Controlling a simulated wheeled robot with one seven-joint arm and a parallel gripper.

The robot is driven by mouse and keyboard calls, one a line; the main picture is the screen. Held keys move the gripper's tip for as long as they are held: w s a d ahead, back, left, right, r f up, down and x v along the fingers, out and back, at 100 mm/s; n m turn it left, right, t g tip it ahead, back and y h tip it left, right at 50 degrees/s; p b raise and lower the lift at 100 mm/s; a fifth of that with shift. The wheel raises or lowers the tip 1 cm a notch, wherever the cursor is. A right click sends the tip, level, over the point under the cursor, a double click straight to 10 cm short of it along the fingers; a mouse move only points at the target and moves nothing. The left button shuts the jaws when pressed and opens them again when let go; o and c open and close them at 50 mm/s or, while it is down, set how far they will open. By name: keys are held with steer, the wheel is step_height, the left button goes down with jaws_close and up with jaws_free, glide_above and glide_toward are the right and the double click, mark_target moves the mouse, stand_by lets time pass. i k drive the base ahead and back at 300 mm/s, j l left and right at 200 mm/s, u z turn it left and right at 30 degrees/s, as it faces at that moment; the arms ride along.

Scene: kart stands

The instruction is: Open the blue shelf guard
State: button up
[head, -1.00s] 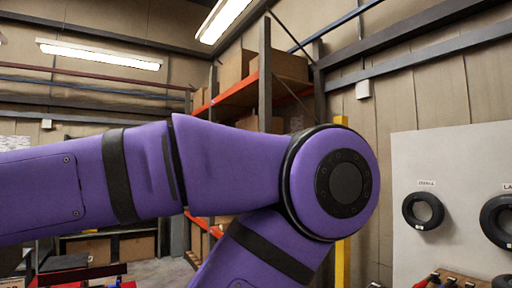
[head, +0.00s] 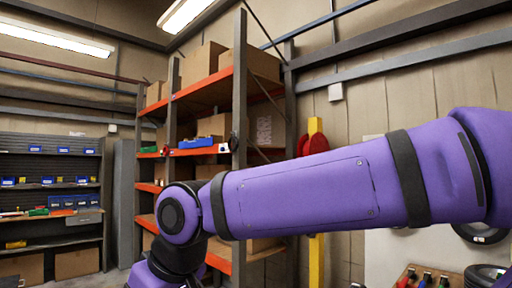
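A small blue piece (head: 197,143), which looks like the blue shelf guard, shows at the front edge of a middle level of the tall orange-beamed rack (head: 240,90). The arm bends down at the lower left, and my gripper is not in view.
Cardboard boxes (head: 203,62) stand on the rack's upper level. A dark shelf unit (head: 50,165) with small blue bins stands at the left. A yellow post (head: 316,255) stands right of the rack. A white board with tyres is partly hidden at the right.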

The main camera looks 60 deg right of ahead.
mark_target(206, 142)
steer(key=z, duration=2.05)
steer(key=i+l+z, duration=0.2)
steer(key=i, duration=0.6)
steer(key=i+j+u, duration=0.15)
steer(key=i+u, duration=1.5)
steer(key=i, duration=1.25)
steer(key=i+l+u, duration=0.1)
steer(key=i, duration=1.7)
